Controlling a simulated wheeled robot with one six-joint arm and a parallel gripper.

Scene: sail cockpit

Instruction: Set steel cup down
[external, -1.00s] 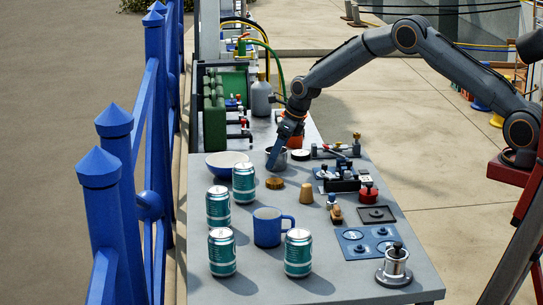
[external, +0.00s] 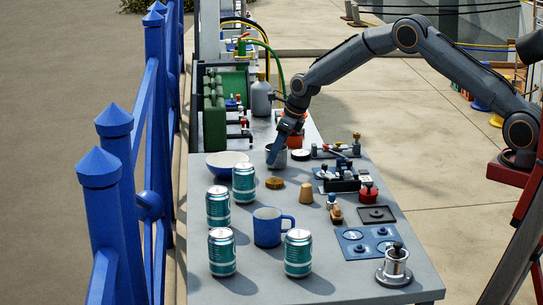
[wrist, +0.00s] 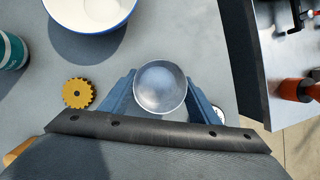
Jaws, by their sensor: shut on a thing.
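The steel cup (external: 281,155) is at the far part of the grey table, just right of the bowl. In the wrist view the cup (wrist: 160,86) is seen from above, its round opening facing the camera and its inside looking empty. My gripper (external: 274,158) is shut on the cup. In the wrist view the blue fingers of my gripper (wrist: 160,95) press on its left and right sides. The cup looks upright and close to the tabletop. I cannot tell whether its base touches the table; the near finger hides part of it.
A blue-rimmed white bowl (external: 227,164) is left of the cup. A toothed yellow disc (external: 275,183) lies in front, and a white-topped round item (external: 300,154) is close on the right. Teal cans (external: 243,183) and a blue mug (external: 272,227) stand nearer. Some table between them is bare.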

